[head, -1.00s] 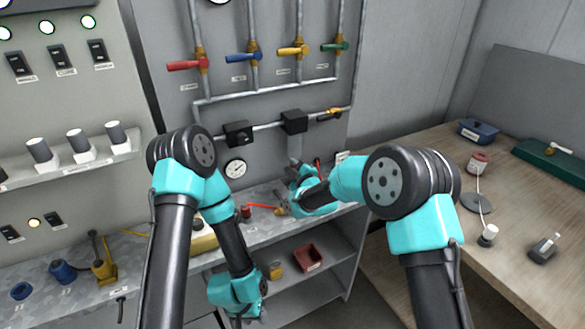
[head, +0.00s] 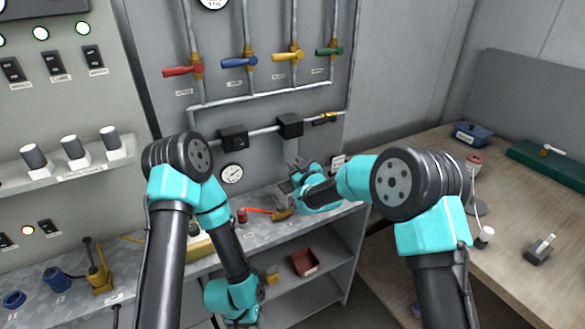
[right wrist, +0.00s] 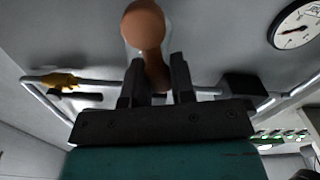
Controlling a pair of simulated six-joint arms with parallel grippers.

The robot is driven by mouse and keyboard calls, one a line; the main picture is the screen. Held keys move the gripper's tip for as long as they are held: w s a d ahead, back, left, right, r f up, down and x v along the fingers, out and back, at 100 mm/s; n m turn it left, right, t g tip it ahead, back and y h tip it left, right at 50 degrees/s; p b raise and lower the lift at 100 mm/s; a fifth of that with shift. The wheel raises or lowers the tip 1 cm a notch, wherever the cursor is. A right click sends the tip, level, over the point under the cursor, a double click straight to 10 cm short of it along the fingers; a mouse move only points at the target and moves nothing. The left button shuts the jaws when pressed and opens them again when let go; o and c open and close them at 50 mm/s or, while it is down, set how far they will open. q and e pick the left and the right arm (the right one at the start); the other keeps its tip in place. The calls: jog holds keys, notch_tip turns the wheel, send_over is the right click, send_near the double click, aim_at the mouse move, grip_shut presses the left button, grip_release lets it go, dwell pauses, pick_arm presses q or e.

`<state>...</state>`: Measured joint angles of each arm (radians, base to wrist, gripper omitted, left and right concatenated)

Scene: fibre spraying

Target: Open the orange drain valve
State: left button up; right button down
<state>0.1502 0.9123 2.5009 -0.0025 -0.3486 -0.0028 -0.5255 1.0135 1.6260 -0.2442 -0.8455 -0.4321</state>
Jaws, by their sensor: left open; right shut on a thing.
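An orange-brown round-ended handle (right wrist: 144,26) stands between the two dark fingers of my right gripper (right wrist: 156,78) in the right wrist view. It looks like the orange drain valve's handle; the valve's body is hidden. In the head view my right gripper (head: 290,182) is at the lower part of the grey panel, just above the bench, and hides what it holds. It is shut on the handle. My left gripper (head: 246,321) is low, in front of the shelves at the bottom edge, mostly hidden or cut off. It is open and apart from the panel.
Red (head: 183,71), blue (head: 239,62), yellow (head: 287,56) and green (head: 329,51) levers sit above. A yellow valve (head: 325,118) is on the lower pipe. A gauge (head: 232,173) is left of my right gripper. A red-handled tool (head: 258,210) lies on the bench.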

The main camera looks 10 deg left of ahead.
jog(key=shift+w+d+m, duration=0.25)
jog(key=shift+d+m, duration=0.05)
jog(key=shift+m, duration=0.55)
jog(key=shift+w+d+m, duration=0.25)
jog(key=shift+d+m, duration=0.05)
jog(key=shift+m, duration=0.55)
jog(key=shift+r, duration=0.1)
jog(key=c, duration=1)
grip_release()
jog(key=shift+o, duration=0.2)
jog(key=shift+s+d, duration=0.1)
jog(key=v, duration=1.7)
